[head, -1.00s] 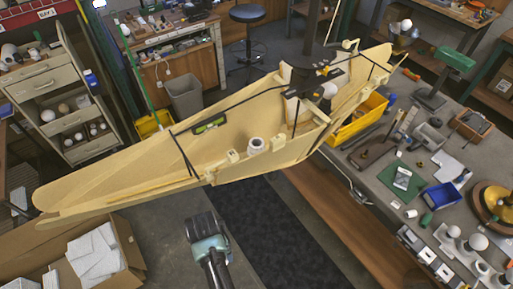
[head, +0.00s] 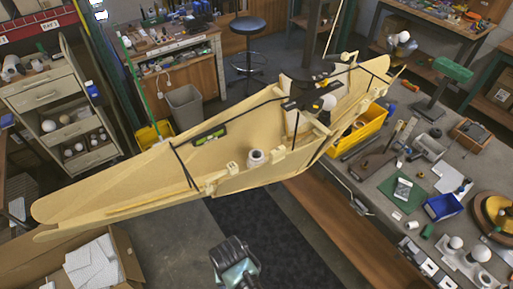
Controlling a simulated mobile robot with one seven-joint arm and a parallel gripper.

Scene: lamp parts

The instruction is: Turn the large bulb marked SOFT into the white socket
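A white, ring-shaped part (head: 255,158), which looks like a socket, sits at the middle of a long pale wooden frame (head: 120,185). A large round white bulb (head: 329,102) shows at the right part of the frame, partly behind its uprights. No marking can be read on any bulb, so I cannot tell which says SOFT. My gripper (head: 232,252) is at the bottom centre, below and apart from the white part in the picture. Its fingers are too small and foreshortened to show whether they are open, and I see no bulb at it.
The right bench holds white fittings with round bulbs (head: 480,252), a blue bin (head: 441,207) and a green mat (head: 403,193). A yellow crate (head: 362,132) is behind the frame. A drawer cabinet (head: 45,95) with bulbs stands left. A box of white sheets (head: 92,266) lies lower left.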

